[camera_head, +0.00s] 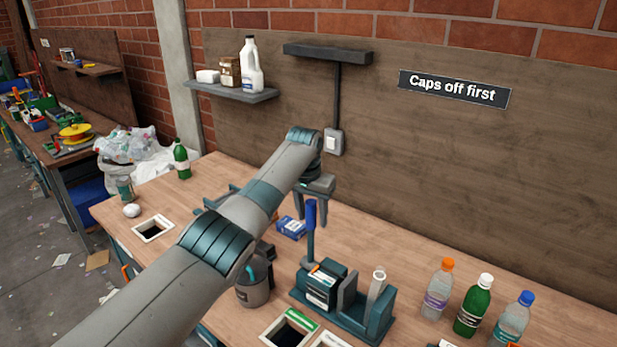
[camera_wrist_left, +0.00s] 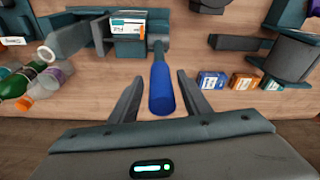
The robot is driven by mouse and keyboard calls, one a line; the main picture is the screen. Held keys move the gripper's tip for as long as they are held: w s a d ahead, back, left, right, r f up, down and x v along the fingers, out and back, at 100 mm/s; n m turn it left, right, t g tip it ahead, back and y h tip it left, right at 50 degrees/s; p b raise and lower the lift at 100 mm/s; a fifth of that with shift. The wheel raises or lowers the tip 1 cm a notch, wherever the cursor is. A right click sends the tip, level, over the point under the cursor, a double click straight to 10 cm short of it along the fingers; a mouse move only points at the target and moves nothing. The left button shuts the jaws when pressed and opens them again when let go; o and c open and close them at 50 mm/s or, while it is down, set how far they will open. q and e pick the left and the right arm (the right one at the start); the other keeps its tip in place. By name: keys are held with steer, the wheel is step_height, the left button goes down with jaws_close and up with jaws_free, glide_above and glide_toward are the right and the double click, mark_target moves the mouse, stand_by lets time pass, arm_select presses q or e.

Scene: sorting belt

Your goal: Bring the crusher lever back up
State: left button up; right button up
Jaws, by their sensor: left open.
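The crusher (camera_head: 322,287) is a dark teal device on the bench. Its lever (camera_head: 311,228) has a blue handle and stands roughly upright from the crusher's left end in the head view. My left gripper (camera_head: 316,212) is open at the top of the lever. In the left wrist view the blue handle (camera_wrist_left: 161,88) lies between the two spread fingers of my left gripper (camera_wrist_left: 160,74), with a gap visible on both sides. The crusher body (camera_wrist_left: 128,48) shows beyond the fingers. My right gripper does not show.
Three capped bottles (camera_head: 473,306) stand right of the crusher. Square openings (camera_head: 153,229) are set in the bench. A green bottle (camera_head: 181,160) stands at the far left.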

arm_select(q)
steer(key=b+v, duration=0.5)
steer(key=v, duration=0.9)
steer(key=shift+r, duration=0.3)
steer(key=shift+f, duration=0.15)
